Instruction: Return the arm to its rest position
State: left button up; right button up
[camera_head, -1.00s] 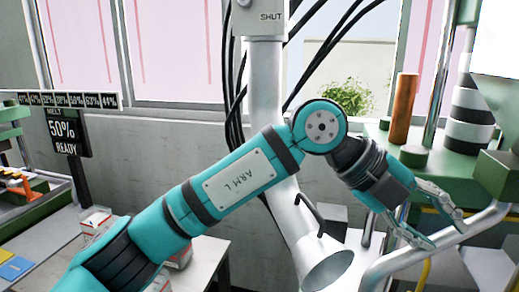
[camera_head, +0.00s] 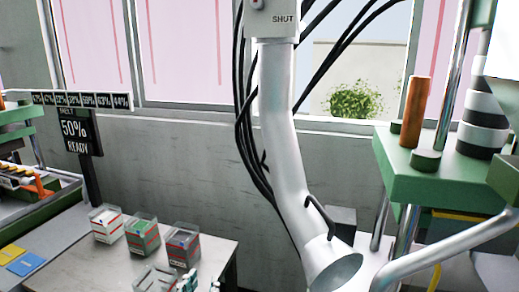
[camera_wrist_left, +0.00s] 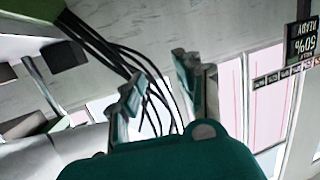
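My left gripper (camera_head: 202,284) shows only as small teal fingertips at the bottom edge of the head view, in front of the white table. In the left wrist view my left gripper (camera_wrist_left: 155,72) has its two fingers spread apart with nothing between them. That view is upside down, with the window and the display board at the right. The rest of my left arm is out of the head view. My right gripper is in neither view.
A white table (camera_head: 78,262) carries several small boxes, including a green one (camera_head: 142,236). A grey pipe (camera_head: 283,150) with a flared mouth hangs at the centre. A green machine (camera_head: 418,178) with metal rails stands at right. A board reading 50% READY (camera_head: 76,131) stands left.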

pick_arm(q)
jog(key=s+a+f+g+y, duration=0.1)
jog(key=s+a+f+g, duration=0.2)
jog(key=s+f, duration=0.35)
jog(key=s+a+f+g, duration=0.2)
jog(key=s+f+g, duration=0.1)
jog(key=s+f, duration=0.35)
jog(key=s+a+f+m+g, duration=0.1)
jog(key=s+a+f+g, duration=0.15)
jog(key=s, duration=0.45)
jog(key=s+a+f+g, duration=0.1)
jog(key=s+f+g, duration=0.3)
jog(key=s, duration=0.4)
notch_tip(320, 180, down, 24)
jog(key=s+a+f+g, duration=0.2)
jog(key=s+f, duration=1.5)
jog(key=f, duration=0.1)
jog(key=shift+s+a+m, duration=0.25)
jog(key=shift+m, duration=0.05)
jog(key=shift+f, duration=0.1)
